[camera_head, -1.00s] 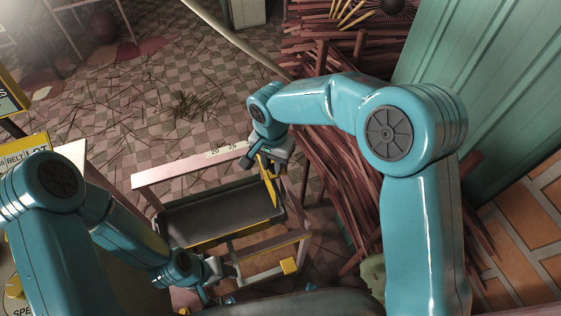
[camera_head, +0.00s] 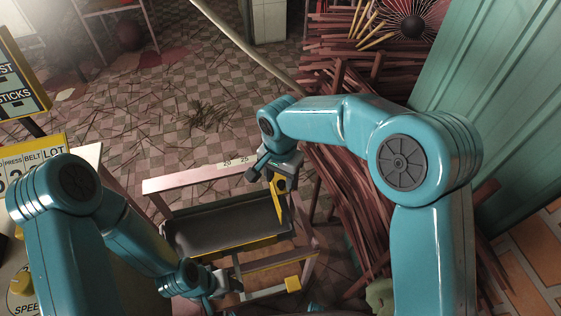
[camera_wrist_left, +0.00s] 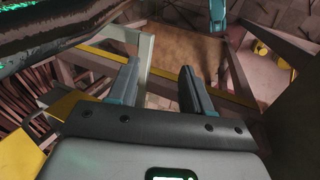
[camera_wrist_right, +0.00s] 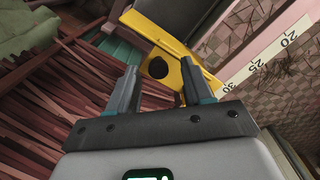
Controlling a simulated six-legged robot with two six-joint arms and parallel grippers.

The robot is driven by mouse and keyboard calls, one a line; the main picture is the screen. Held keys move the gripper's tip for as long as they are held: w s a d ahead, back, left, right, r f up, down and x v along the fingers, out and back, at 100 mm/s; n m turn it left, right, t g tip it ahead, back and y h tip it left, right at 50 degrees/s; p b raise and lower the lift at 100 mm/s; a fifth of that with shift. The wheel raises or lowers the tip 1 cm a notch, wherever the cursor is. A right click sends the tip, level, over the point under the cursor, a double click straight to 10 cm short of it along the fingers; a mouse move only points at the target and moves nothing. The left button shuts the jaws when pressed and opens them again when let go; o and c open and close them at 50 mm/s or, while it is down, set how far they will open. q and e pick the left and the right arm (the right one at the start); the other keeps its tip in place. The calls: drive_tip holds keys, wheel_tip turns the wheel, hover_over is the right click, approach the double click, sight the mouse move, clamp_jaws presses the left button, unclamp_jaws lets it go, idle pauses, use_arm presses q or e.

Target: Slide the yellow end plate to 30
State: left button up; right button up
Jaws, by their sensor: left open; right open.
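The yellow end plate (camera_head: 278,196) stands at the right end of a dark trough, and it also shows in the right wrist view (camera_wrist_right: 186,78). A black knob (camera_wrist_right: 157,67) on it appears between my right fingertips. My right gripper (camera_head: 268,172) is open at the plate's upper end; I cannot tell whether it touches. The white scale (camera_wrist_right: 257,65) reads 20, 25 and 30 along the pale rail. The plate's edge lies near the 30 end, partly hidden by a finger. My left gripper (camera_wrist_left: 157,72) is open and empty near the frame's front, low in the head view (camera_head: 228,284).
The dark trough (camera_head: 215,228) sits in a pale frame (camera_head: 205,177). Reddish sticks (camera_head: 345,190) pile up to the right, beside a teal ribbed wall (camera_head: 490,80). The checkered floor beyond is mostly open, with scattered sticks.

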wheel_tip(320, 180, up, 16)
drive_tip(key=shift+f, duration=0.25)
idle(0.6)
